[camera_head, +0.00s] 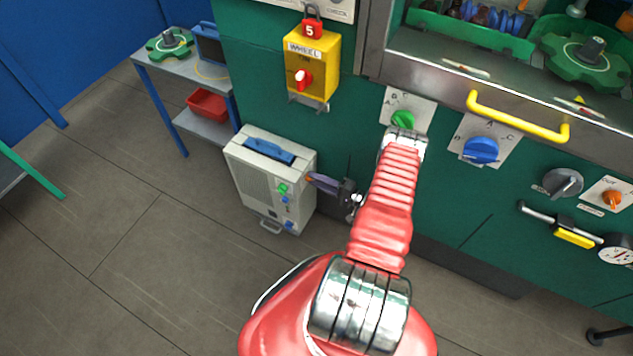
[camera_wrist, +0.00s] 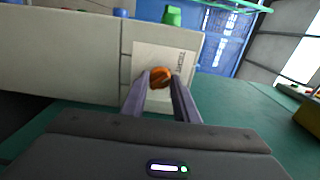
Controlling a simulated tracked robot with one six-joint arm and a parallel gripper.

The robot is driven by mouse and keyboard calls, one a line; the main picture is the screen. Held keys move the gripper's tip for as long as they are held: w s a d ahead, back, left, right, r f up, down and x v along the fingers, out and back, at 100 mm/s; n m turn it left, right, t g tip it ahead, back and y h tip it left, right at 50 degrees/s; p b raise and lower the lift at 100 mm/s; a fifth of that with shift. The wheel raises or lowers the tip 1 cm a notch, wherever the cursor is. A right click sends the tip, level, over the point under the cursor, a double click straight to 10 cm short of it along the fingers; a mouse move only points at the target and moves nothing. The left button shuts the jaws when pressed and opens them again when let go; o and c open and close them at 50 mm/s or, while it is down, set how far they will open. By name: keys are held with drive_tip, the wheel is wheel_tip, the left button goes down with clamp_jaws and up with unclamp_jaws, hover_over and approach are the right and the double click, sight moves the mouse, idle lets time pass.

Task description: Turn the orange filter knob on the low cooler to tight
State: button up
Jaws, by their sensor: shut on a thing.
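The low cooler (camera_head: 242,172) is a beige box standing on the floor beside the green cabinet. It fills the left of the wrist view (camera_wrist: 65,60). The orange filter knob (camera_wrist: 160,77) sits on a pale label plate (camera_wrist: 150,55) on the cooler's face. The plate carries small print that I cannot read. My gripper (camera_head: 312,179) reaches the cooler's right-hand face from the right. In the wrist view its two fingers are shut on the orange knob, one on each side. In the head view the knob is mostly hidden by the fingers.
A yellow WHEEL switch box (camera_head: 312,66) hangs on the cabinet above. A grey side table (camera_head: 180,70) stands behind the cooler. The floor (camera_head: 110,200) to the left is clear.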

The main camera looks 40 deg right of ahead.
drive_tip(key=o, duration=0.7)
drive_tip(key=shift+a+f, duration=0.25)
drive_tip(key=shift+a, duration=0.05)
drive_tip(key=o, duration=0.3)
drive_tip(key=shift+d+r, duration=0.1)
drive_tip(key=shift+d, duration=0.05)
drive_tip(key=shift+o, duration=0.3)
drive_tip(key=shift+d, duration=0.1)
drive_tip(key=shift+s, duration=0.1)
drive_tip(key=v, duration=1.3)
drive_tip(key=shift+s, duration=0.3)
